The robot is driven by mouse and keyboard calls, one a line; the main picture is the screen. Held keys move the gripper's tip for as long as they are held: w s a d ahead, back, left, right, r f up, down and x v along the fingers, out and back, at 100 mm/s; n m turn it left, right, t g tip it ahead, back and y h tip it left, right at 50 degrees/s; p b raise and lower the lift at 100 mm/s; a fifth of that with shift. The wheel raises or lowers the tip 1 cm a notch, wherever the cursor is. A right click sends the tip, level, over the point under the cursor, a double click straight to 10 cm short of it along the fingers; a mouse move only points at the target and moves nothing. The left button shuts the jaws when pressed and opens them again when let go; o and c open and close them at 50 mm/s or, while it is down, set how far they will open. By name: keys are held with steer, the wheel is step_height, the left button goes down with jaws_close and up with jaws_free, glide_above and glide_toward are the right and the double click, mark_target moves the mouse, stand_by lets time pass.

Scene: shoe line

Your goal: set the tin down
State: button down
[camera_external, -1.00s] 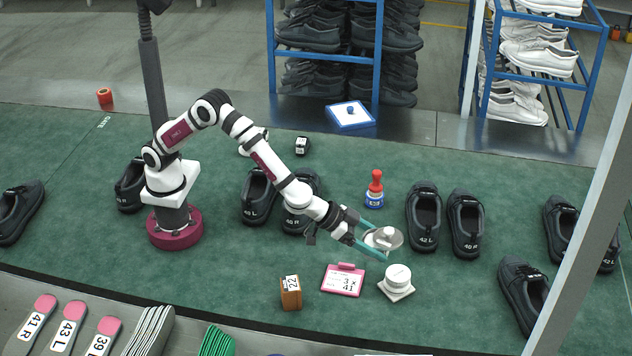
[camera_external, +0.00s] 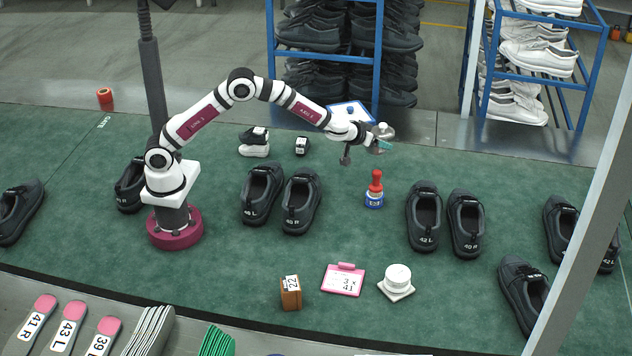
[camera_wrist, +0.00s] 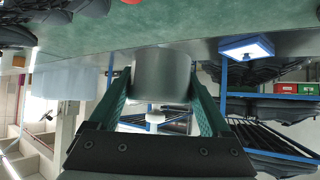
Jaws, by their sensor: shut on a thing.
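The tin (camera_external: 387,132) is a small silvery round can with a pale knob. My gripper (camera_external: 382,145) is shut on it and holds it in the air, near the back edge of the green table in the picture. In the wrist view the grey tin (camera_wrist: 160,76) sits between the two green fingers, with its knob showing below its body. That view is upside down, with the green surface at the top. A gap below the tin is not measurable from these frames.
A blue-rimmed white pad (camera_external: 338,110) lies at the back edge, partly behind my arm. A red-and-blue stamp (camera_external: 375,190), black shoes (camera_external: 424,218), a pink clipboard (camera_external: 343,281), a white round item on a square base (camera_external: 397,278) and a brown block (camera_external: 290,293) stand on the green surface (camera_external: 330,245).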

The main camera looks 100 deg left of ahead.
steer(key=s+a+n+g+y, duration=0.1)
steer(key=s+a+n+g, duration=0.2)
steer(key=s+a, duration=0.7)
glide_above(344, 147)
step_height(344, 147, down, 12)
steer(key=shift+w+d+f, duration=0.1)
steer(key=shift+a+f, duration=0.2)
steer(key=shift+f, duration=1.85)
steer(key=shift+f, duration=0.15)
